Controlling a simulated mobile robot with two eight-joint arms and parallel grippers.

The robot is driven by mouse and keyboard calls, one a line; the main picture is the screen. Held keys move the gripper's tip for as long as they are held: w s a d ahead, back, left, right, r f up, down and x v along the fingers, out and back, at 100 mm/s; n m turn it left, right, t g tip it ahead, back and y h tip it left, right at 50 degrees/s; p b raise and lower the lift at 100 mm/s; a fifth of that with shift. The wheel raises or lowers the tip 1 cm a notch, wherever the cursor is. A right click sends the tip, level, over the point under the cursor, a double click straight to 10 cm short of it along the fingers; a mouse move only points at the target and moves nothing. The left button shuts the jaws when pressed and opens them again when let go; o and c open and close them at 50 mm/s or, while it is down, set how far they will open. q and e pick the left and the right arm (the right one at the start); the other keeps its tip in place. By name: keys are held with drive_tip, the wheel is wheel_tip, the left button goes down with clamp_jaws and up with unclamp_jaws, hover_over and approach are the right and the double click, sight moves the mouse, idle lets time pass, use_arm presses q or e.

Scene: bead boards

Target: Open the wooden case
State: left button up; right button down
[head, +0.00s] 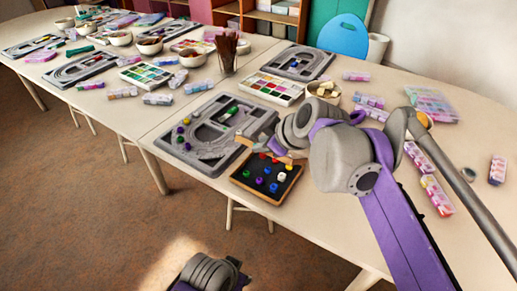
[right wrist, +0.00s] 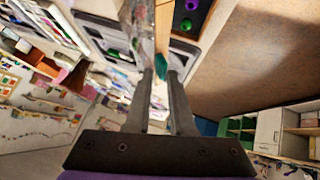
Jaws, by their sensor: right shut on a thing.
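The wooden case (head: 236,181) lies near the front table edge in the head view, with a thin wooden rim and a dark inside holding several coloured beads. A light wooden strip (head: 246,142) stands out at its back edge, seen nearly edge-on; it looks like part of the case. My right gripper (head: 272,143) is at that strip.
A grey track board (head: 200,158) with beads lies just left of the case. A paint set (head: 271,88), a cup of brushes (head: 227,55) and a bowl (head: 323,92) stand behind. Bead tubes (head: 436,195) lie on the right. The floor in front is clear.

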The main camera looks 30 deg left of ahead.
drive_tip(key=shift+w+d+r, duration=0.1)
drive_tip(key=shift+w+r, duration=0.1)
drive_tip(key=shift+w, duration=0.1)
drive_tip(key=shift+w+d+r+g+p, duration=0.1)
drive_tip(key=shift+w+r+g+p, duration=0.55)
drive_tip(key=shift+w+p, duration=0.15)
drive_tip(key=shift+w+r+m+g+p, duration=0.45)
drive_tip(key=shift+w+m+p, duration=0.05)
drive_tip(key=shift+w+p, duration=0.3)
